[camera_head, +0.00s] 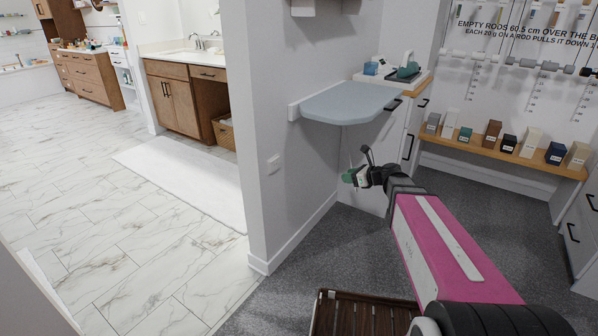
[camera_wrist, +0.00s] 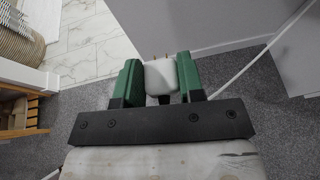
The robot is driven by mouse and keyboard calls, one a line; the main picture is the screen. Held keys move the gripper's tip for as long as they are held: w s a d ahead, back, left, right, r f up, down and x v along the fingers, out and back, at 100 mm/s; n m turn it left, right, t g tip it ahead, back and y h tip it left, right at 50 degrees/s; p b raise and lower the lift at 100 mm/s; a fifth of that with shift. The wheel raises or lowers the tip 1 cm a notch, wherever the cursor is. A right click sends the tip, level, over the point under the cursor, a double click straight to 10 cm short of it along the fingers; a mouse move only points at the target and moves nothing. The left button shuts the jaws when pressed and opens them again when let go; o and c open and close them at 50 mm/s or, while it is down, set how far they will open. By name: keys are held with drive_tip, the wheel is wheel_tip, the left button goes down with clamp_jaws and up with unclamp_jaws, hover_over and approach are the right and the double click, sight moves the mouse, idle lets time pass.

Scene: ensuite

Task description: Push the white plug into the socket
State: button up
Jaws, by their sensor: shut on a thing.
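The white plug (camera_wrist: 160,77) sits between the green fingertips of my gripper (camera_wrist: 157,80) in the wrist view. The gripper is shut on it. Short brass-coloured prongs show past its far end, free of any socket. In the head view, my gripper (camera_head: 354,176) is in the air in front of the grey wall, below the wall shelf. The likely socket is a small white wall plate (camera_head: 273,163) on the wall to the left of the gripper, clearly apart from it. Its holes are too small to make out. No socket can be made out in the wrist view.
A rounded grey-blue shelf (camera_head: 350,102) juts from the wall above my gripper. A brown slatted piece (camera_head: 358,315) stands below on the dark carpet (camera_head: 375,250). A wooden ledge (camera_head: 500,155) with several small boxes is at right. Tiled floor lies left of the wall's end.

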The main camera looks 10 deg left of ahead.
drive_tip(key=n+g, duration=0.1)
approach(276, 163)
drive_tip(key=shift+y, duration=0.4)
drive_tip(key=d+f, duration=0.1)
drive_tip(key=s+d+f, duration=0.1)
drive_tip(key=d+f, duration=0.1)
drive_tip(key=shift+s+d+f, duration=0.1)
drive_tip(key=shift+s+f, duration=0.05)
drive_tip(key=shift+f, duration=0.05)
drive_tip(key=shift+w+a, duration=0.4)
drive_tip(key=shift+a, duration=0.5)
drive_tip(key=shift+w+a, duration=0.35)
drive_tip(key=shift+a, duration=0.55)
drive_tip(key=shift+w+a, duration=0.4)
drive_tip(key=shift+a, duration=0.45)
drive_tip(key=shift+w+a, duration=0.25)
drive_tip(key=shift+a, duration=0.4)
drive_tip(key=shift+w+a, duration=0.25)
drive_tip(key=shift+a, duration=0.4)
drive_tip(key=shift+w+a, duration=0.3)
drive_tip(key=shift+a, duration=0.3)
drive_tip(key=shift+s+d, duration=0.1)
drive_tip(key=shift+d, duration=0.05)
drive_tip(key=shift+s+d, duration=0.35)
drive_tip(key=shift+d, duration=0.55)
drive_tip(key=shift+s+d, duration=0.4)
drive_tip(key=shift+d, duration=0.45)
drive_tip(key=shift+s+d, duration=0.35)
drive_tip(key=shift+d, duration=0.55)
drive_tip(key=shift+a, duration=0.1)
